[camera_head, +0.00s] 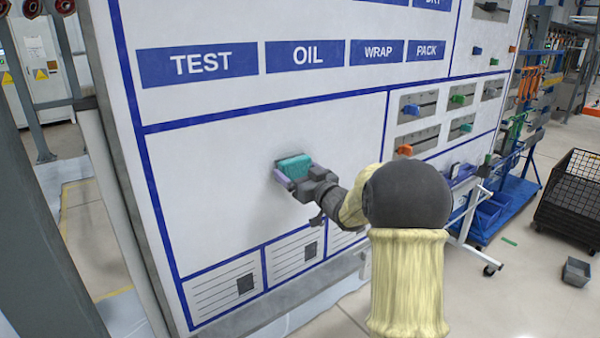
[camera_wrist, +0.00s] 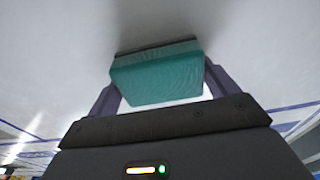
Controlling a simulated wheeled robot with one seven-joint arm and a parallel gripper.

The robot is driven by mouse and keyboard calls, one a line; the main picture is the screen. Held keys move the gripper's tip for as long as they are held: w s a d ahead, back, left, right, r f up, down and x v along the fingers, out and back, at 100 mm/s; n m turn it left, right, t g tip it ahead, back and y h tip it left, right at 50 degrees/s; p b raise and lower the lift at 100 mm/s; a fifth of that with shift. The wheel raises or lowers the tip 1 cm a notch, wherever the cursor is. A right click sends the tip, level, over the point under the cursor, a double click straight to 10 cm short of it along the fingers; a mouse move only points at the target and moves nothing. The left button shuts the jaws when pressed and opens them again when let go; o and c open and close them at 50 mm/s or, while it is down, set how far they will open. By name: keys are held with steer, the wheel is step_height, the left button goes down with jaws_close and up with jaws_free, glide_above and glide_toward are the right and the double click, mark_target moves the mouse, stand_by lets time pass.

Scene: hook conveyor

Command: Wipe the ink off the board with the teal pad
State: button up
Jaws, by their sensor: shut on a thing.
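The teal pad (camera_head: 293,166) is held between the jaws of my gripper (camera_head: 294,172) in front of the blank lower panel of the white board (camera_head: 200,180). In the wrist view the teal pad (camera_wrist: 158,75) sits between the two purple-grey fingers, with its dark far edge close to or against the white surface. I cannot tell for sure whether it touches. A soft shadow lies around it. I see no clear ink mark on the panel in either view; the part behind the pad and gripper is hidden.
Blue TEST, OIL, WRAP and PACK labels (camera_head: 294,57) run above the panel. Slider switches with coloured knobs (camera_head: 418,103) are on the right. Printed cards (camera_head: 222,287) line the bottom. A blue cart (camera_head: 490,215) and a black wire crate (camera_head: 575,190) stand on the floor at right.

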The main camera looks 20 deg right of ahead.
mark_target(255, 175)
steer(key=shift+a, duration=0.2)
steer(key=shift+s+a+b, duration=0.3)
steer(key=shift+a+b, duration=0.15)
steer(key=shift+a, duration=0.35)
steer(key=shift+s+a+b, duration=0.25)
steer(key=shift+a+b, duration=0.2)
steer(key=shift+a, duration=0.35)
steer(key=shift+s+a+f+b, duration=0.1)
steer(key=shift+s+a+b, duration=0.15)
steer(key=shift+a+b, duration=0.3)
steer(key=shift+s+a+b, duration=0.2)
steer(key=shift+a+b, duration=0.1)
steer(key=shift+a, duration=0.4)
steer(key=shift+s+a, duration=0.15)
steer(key=shift+a, duration=0.15)
steer(key=shift+a, duration=0.1)
steer(key=shift+s+a+b, duration=0.15)
steer(key=shift+a+b, duration=0.35)
steer(key=shift+a, duration=0.05)
steer(key=shift+s+a+b, duration=0.15)
steer(key=shift+a+b, duration=0.1)
steer(key=shift+a, duration=0.3)
steer(key=shift+s+a+b, duration=0.15)
steer(key=shift+a+b, duration=0.1)
steer(key=shift+a, duration=0.25)
